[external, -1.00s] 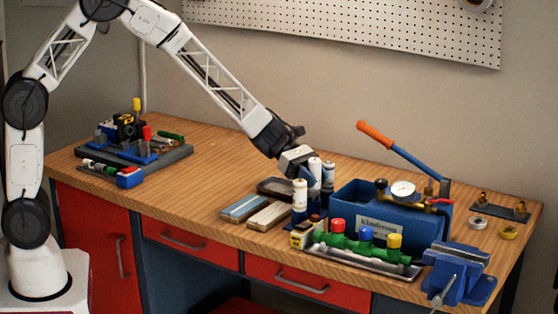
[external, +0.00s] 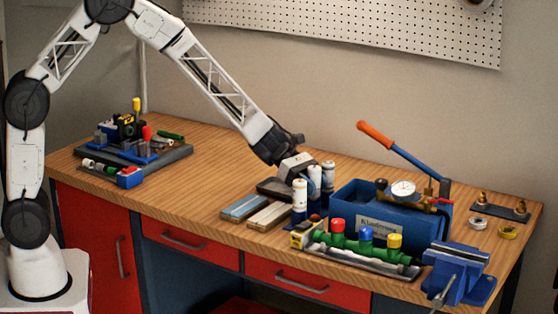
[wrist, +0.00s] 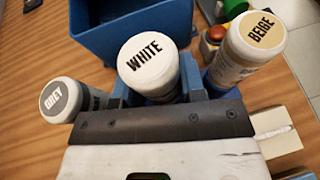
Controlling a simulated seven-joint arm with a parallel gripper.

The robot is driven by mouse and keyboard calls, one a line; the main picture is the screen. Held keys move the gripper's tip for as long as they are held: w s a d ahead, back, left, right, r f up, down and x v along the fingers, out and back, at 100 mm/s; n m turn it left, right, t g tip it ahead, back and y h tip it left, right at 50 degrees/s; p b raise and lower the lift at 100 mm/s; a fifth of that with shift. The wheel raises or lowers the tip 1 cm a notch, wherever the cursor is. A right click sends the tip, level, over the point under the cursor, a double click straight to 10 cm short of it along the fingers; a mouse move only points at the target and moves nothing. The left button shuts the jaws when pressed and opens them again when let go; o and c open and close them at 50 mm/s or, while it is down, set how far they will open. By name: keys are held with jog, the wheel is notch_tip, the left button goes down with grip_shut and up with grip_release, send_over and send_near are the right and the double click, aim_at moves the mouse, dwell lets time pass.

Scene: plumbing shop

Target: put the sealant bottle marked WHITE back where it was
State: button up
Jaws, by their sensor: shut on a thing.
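The sealant bottle marked WHITE (wrist: 147,63) stands between the bottles marked GREY (wrist: 62,99) and BEIGE (wrist: 251,45) in the wrist view. My gripper (wrist: 156,90) is shut on the WHITE bottle, with blue fingers on its two sides. In the external view my gripper (external: 308,181) comes down from the left onto the middle bottle (external: 315,174). That bottle looks upright. The BEIGE bottle (external: 300,198) is in front and the GREY bottle (external: 328,174) behind. The bottle bases are mostly hidden, so I cannot tell whether the WHITE one rests on its holder.
A blue box (external: 350,204) with a gauge and lever stands close on the right. A green pipe with coloured caps (external: 366,246) lies in front. Wooden blocks (external: 268,217) lie left of the bottles.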

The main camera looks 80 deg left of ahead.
jog(key=o, duration=0.7)
jog(key=shift+a+r, duration=0.1)
jog(key=shift+r, duration=0.6)
jog(key=v, duration=1.1)
jog(key=shift+s+a+r, duration=0.1)
jog(key=shift+s+a, duration=0.1)
jog(key=shift+a, duration=0.15)
